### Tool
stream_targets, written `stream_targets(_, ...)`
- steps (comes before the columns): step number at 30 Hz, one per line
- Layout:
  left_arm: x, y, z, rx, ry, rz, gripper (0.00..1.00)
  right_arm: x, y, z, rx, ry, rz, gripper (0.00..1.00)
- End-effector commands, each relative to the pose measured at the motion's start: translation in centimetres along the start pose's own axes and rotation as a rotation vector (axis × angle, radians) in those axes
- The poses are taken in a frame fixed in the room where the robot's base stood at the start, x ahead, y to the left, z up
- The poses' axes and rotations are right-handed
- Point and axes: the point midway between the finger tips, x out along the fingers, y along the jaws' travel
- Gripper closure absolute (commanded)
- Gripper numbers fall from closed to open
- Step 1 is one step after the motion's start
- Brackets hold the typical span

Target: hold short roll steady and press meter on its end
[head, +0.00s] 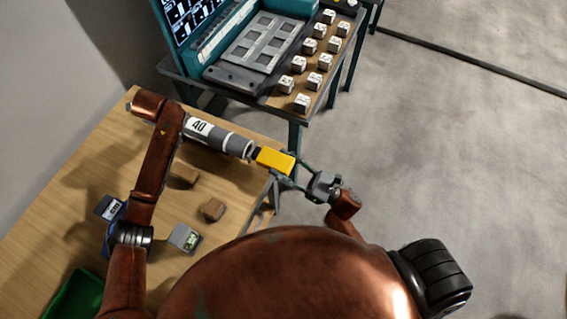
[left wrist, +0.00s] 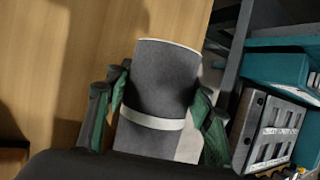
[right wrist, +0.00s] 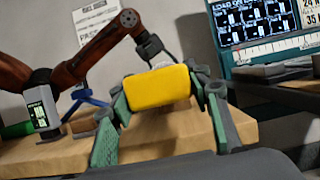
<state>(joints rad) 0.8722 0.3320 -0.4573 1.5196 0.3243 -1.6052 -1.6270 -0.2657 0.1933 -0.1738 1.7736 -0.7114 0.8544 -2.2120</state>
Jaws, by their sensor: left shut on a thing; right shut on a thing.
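The short grey roll (head: 236,146) has white bands and a label reading 40, and it is held tilted over the table. My left gripper (left wrist: 161,82) is shut around it, one finger on each side; its far end stands clear of the fingers in the left wrist view. The yellow meter (head: 275,161) is in my right gripper (head: 294,172), shut on its sides. The meter's dark tip points at the roll's right end, touching or very close; I cannot tell which. In the right wrist view the meter (right wrist: 160,87) hides the roll.
Below is a wooden table (head: 120,150) with two brown blocks (head: 212,209), a small grey device (head: 185,238), a blue stand (head: 110,208) and a green bin (head: 75,297). A teal machine (head: 215,50) and several white cubes (head: 301,102) stand on a bench behind. Floor at right is clear.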

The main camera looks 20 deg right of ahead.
Motion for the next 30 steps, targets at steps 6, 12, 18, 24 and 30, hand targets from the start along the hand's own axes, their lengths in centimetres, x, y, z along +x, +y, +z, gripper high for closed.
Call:
stream_targets(6, 0.02, 0.08, 0.06, -0.001, -0.001, 0.002, 0.83, 0.08, 0.0, 0.07, 0.0, -0.002, 0.001, 0.8)
stream_targets(12, 0.02, 0.08, 0.06, -0.001, -0.001, 0.002, 0.83, 0.28, 0.0, -0.02, 0.0, -0.002, 0.001, 0.8)
stream_targets(18, 0.02, 0.08, 0.06, -0.001, -0.001, 0.002, 0.83, 0.5, -0.01, -0.12, 0.0, -0.002, 0.001, 0.8)
stream_targets(24, 0.02, 0.09, 0.06, -0.001, -0.001, 0.002, 0.83, 0.72, -0.01, -0.21, -0.001, -0.002, 0.001, 0.8)
stream_targets(30, 0.02, 0.09, 0.06, -0.001, -0.001, 0.002, 0.83, 0.93, -0.01, -0.29, -0.001, -0.002, 0.0, 0.8)
